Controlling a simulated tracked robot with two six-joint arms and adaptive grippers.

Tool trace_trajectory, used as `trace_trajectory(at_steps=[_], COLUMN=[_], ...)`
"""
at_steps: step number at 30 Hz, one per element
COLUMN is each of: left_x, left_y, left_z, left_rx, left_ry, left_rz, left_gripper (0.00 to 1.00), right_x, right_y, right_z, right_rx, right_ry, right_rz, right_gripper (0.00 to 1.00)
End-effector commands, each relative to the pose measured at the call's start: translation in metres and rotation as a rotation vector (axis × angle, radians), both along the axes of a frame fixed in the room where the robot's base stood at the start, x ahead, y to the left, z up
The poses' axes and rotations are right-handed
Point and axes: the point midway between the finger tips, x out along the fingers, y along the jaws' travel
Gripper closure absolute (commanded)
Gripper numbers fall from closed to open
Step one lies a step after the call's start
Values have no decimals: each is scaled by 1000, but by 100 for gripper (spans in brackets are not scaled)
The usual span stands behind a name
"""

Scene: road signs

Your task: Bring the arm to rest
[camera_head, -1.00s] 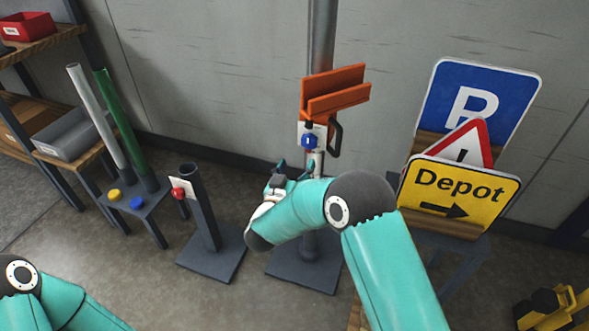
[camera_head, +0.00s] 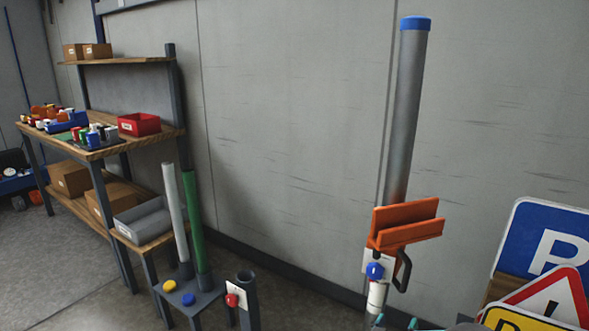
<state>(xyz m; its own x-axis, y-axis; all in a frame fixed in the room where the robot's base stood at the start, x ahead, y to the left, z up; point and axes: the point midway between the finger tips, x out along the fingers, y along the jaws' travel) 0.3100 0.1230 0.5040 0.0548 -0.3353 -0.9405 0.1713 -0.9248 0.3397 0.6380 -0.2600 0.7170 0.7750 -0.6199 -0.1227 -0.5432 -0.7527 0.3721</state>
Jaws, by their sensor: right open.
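Only the tips of my right gripper (camera_head: 396,322) show, at the bottom edge of the head view. They are open, just below the white fitting under the blue knob (camera_head: 375,271) on the grey post (camera_head: 405,120). Whether they touch the post cannot be told. The rest of my right arm is hidden below the frame. The post stands upright with a blue cap (camera_head: 416,23) and an orange bracket (camera_head: 407,225). A black handle (camera_head: 403,272) hangs below the bracket. My left gripper is not in view.
At right are the blue P sign (camera_head: 545,235), the warning triangle (camera_head: 552,300) and part of a yellow sign (camera_head: 505,318). At left, a small stand (camera_head: 190,297) holds a white and a green tube (camera_head: 195,220). Behind it is a shelved workbench (camera_head: 160,135).

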Motion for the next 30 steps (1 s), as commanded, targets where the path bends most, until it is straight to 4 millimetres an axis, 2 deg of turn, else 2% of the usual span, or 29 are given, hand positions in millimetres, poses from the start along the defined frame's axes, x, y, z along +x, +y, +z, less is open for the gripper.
trace_trajectory(at_steps=[1, 2, 3, 5, 6, 8, 9, 12, 16, 21, 23, 24, 30], left_x=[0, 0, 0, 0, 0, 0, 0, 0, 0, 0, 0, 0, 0], left_y=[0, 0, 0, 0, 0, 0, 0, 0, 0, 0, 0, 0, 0], left_z=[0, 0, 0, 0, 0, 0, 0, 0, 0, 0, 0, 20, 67], left_rx=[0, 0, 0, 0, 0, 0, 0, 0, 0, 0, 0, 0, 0], left_ry=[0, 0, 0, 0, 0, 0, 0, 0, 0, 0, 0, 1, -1], left_rz=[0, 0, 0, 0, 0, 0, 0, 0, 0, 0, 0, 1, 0], left_gripper=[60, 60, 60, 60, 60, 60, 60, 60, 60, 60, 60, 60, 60], right_x=[-17, -27, -42, -68, -88, -121, -144, -196, -254, -322, -333, -330, -329], right_y=[-15, -15, -11, 0, 10, 29, 42, 73, 106, 135, 138, 138, 137], right_z=[-38, -59, -86, -121, -142, -168, -181, -201, -211, -212, -212, -191, -145], right_rx=[47, 94, 167, 287, 369, 493, 571, 736, 894, 1070, 1141, 1136, 1133], right_ry=[101, 153, 224, 326, 396, 497, 566, 717, 891, 1109, 1140, 1131, 1129], right_rz=[48, 90, 145, 217, 260, 310, 339, 386, 419, 390, 312, 316, 318], right_gripper=[26, 26, 26, 26, 26, 26, 26, 26, 26, 26, 26, 26, 26])
